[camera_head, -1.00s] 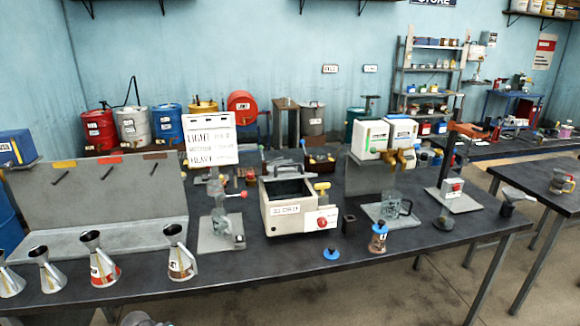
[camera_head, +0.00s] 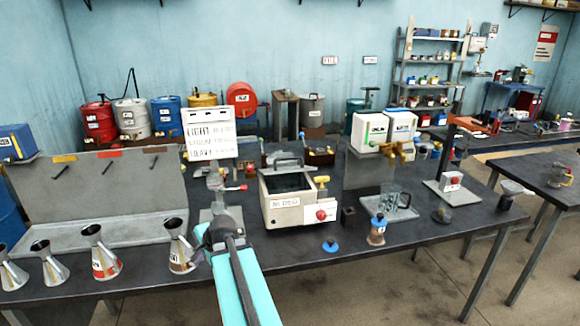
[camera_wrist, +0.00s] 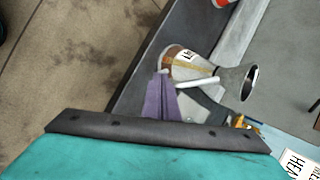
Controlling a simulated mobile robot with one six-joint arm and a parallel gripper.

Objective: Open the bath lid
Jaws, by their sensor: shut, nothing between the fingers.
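The bath (camera_head: 283,212) is a cream box with a label, a red front knob and a yellow-topped tap on its right side. It stands mid-bench in the head view. Its top looks dark, with a grey handle (camera_head: 289,162) at the rear; I cannot tell the lid's exact position. My gripper (camera_head: 222,212) is left of the bath, apart from it, above the bench's left-middle part. In the wrist view its purple fingers (camera_wrist: 162,76) are together and empty, near a brown-banded funnel can (camera_wrist: 208,73). The bath is not in the wrist view.
Several funnel cans (camera_head: 105,258) line the front left edge. A blue-topped bottle (camera_head: 377,232) and a blue cap (camera_head: 330,246) lie right of the bath's front. A glass jug (camera_head: 392,198) stands on a plate further right. A sign board (camera_head: 209,134) stands behind.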

